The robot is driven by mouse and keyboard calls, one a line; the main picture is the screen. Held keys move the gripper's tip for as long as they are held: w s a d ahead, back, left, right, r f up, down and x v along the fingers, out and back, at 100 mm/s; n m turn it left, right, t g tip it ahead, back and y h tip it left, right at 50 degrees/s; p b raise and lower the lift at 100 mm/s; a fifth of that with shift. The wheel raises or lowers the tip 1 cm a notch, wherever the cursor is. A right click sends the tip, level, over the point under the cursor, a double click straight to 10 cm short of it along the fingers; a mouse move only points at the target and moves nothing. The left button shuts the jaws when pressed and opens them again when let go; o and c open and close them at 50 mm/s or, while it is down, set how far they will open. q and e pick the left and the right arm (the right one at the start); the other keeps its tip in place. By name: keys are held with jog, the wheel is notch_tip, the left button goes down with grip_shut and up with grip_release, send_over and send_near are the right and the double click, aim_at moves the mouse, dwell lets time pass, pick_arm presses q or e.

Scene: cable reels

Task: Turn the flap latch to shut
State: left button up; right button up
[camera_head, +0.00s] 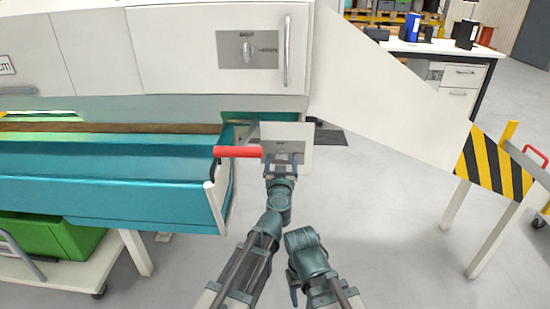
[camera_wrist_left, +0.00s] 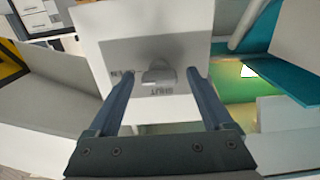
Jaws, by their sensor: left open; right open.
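The flap is a small white panel (camera_head: 302,130) below the machine's body. It carries a grey latch plate (camera_wrist_left: 120,52) with a grey latch knob (camera_wrist_left: 158,73). Lettering on the plate reads SHUT upside down below the knob, and a second small label at its left is hard to read. My left gripper (camera_head: 281,162) is open in front of the flap. In the left wrist view its two fingers (camera_wrist_left: 157,80) stand on either side of the knob, with gaps. Whether either touches it cannot be told. My right gripper (camera_head: 294,286) is low and away from the flap, mostly hidden by its arm.
A red handle (camera_head: 238,152) sits just left of the left gripper, by a teal trough (camera_head: 110,180). Above is a white door (camera_head: 190,50) with another knob plate (camera_head: 247,48) and a bar handle (camera_head: 287,50). A striped guard (camera_head: 492,165) stands right. Floor between is clear.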

pick_arm(q)
jog(key=shift+w, duration=0.2)
grip_shut()
dwell(0.3)
